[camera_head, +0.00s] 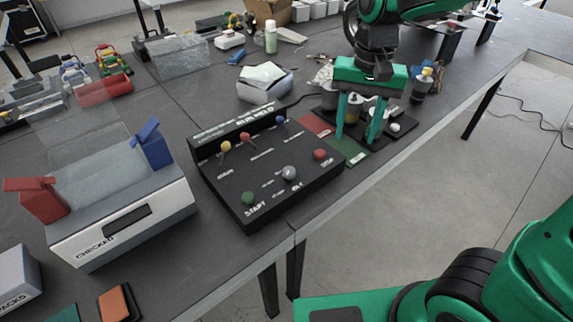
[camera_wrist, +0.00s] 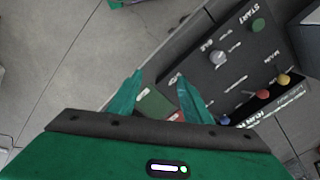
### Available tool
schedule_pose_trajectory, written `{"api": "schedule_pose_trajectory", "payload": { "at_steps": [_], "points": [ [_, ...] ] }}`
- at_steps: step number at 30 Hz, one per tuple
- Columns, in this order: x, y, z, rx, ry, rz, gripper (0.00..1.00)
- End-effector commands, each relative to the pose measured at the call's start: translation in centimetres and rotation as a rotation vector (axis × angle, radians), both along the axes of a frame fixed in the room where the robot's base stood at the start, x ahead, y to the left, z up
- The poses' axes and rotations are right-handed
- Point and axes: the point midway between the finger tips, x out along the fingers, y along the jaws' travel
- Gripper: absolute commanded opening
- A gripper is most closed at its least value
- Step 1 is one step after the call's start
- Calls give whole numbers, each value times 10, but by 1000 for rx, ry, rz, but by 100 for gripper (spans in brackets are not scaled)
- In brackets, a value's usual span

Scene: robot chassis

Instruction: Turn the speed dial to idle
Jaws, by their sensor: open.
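A black control panel (camera_head: 265,165) carries a grey round knob (camera_head: 289,173), which looks like the speed dial. The knob also shows in the wrist view (camera_wrist: 218,57). Small white labels surround it, and its pointing direction is too small to tell. A green START button (camera_head: 247,198) and a red button (camera_head: 320,154) are on the same panel, with three small coloured-tip levers behind. My gripper (camera_head: 356,140) is open and empty, above the pads to the right of the panel, apart from the knob. Its fingers (camera_wrist: 160,75) point down at the table in the wrist view.
A green pad (camera_head: 346,149) and a red pad (camera_head: 316,125) lie beside the panel. The table's front edge runs close to the panel.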

Motion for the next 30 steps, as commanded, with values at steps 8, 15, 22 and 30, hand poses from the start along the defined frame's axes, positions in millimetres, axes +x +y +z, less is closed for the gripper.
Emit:
{"api": "schedule_pose_trajectory", "payload": {
  "at_steps": [8, 15, 22, 30],
  "points": [
    [12, 114, -6, -10, -4, 83, 45],
    [10, 144, -12, -12, -5, 100, 45],
    [9, 144, -40, -15, -2, 100, 45],
    [10, 143, -87, -14, -4, 99, 45]
  ]
}}
